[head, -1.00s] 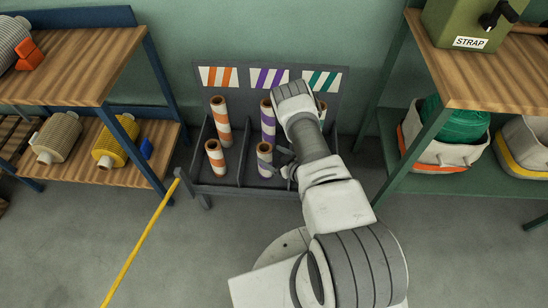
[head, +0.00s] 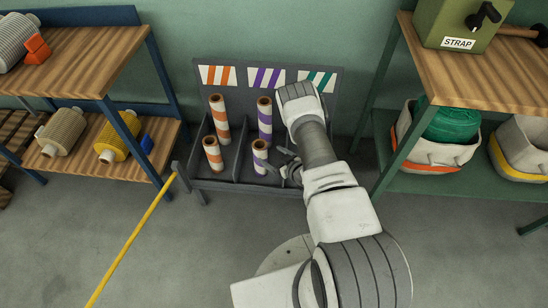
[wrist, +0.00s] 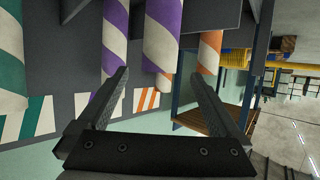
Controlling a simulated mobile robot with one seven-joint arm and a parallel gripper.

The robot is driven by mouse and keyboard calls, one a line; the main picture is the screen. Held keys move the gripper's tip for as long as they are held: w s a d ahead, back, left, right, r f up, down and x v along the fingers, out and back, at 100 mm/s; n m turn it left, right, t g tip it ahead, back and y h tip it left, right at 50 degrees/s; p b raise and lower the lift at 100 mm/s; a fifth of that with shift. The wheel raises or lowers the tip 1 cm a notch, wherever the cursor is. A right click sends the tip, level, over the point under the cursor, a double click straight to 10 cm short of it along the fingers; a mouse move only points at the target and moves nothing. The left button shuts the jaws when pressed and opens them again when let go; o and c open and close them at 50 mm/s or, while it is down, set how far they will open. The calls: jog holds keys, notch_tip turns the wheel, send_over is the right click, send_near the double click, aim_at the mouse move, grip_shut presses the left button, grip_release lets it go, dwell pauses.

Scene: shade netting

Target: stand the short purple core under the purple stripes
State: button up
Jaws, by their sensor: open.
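The short purple core (head: 260,157), white with purple spiral bands, stands upright in the rack's middle bay, in front of a tall purple core (head: 265,118). The purple stripes (head: 267,78) are on the panel behind that bay. My gripper (head: 283,168) is just right of the short core, partly hidden by my arm. In the wrist view my gripper (wrist: 160,76) is open, and the short purple core (wrist: 162,38) shows between and beyond its fingers. Nothing is seen held. The core's foot is partly hidden in the head view.
Orange-banded cores, one tall (head: 219,120) and one short (head: 213,155), stand in the left bay. A green-banded core (wrist: 12,60) is on the other side. Dark dividers separate the bays. Shelves (head: 120,170) flank the rack, and a yellow pole (head: 130,243) lies front left.

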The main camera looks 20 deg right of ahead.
jog(key=shift+s, duration=0.1)
jog(key=w+d+r+m+h, duration=0.1)
jog(key=w+d+r+h, duration=0.1)
jog(key=w+r, duration=0.45)
jog(key=w+d+r+h, duration=0.1)
jog(key=w+d+r, duration=0.15)
jog(key=r, duration=0.75)
notch_tip(320, 180, up, 19)
jog(key=s+m+g+h, duration=0.2)
jog(key=h, duration=0.1)
jog(key=s+a+r+m+g, duration=0.1)
jog(key=s+a+r, duration=0.1)
jog(key=s+r, duration=0.55)
jog(key=s+a+r+g, duration=0.1)
jog(key=s+a+r, duration=0.1)
jog(key=s+r, duration=0.6)
jog(key=s+a+r+g, duration=0.1)
jog(key=s+a, duration=0.1)
jog(key=s, duration=0.9)
jog(key=s+a+r+g+y, duration=0.1)
jog(key=s+a, duration=0.1)
jog(key=s, duration=0.8)
jog(key=shift+s+a+g, duration=0.3)
jog(key=shift+s+g, duration=0.05)
jog(key=shift+g, duration=0.05)
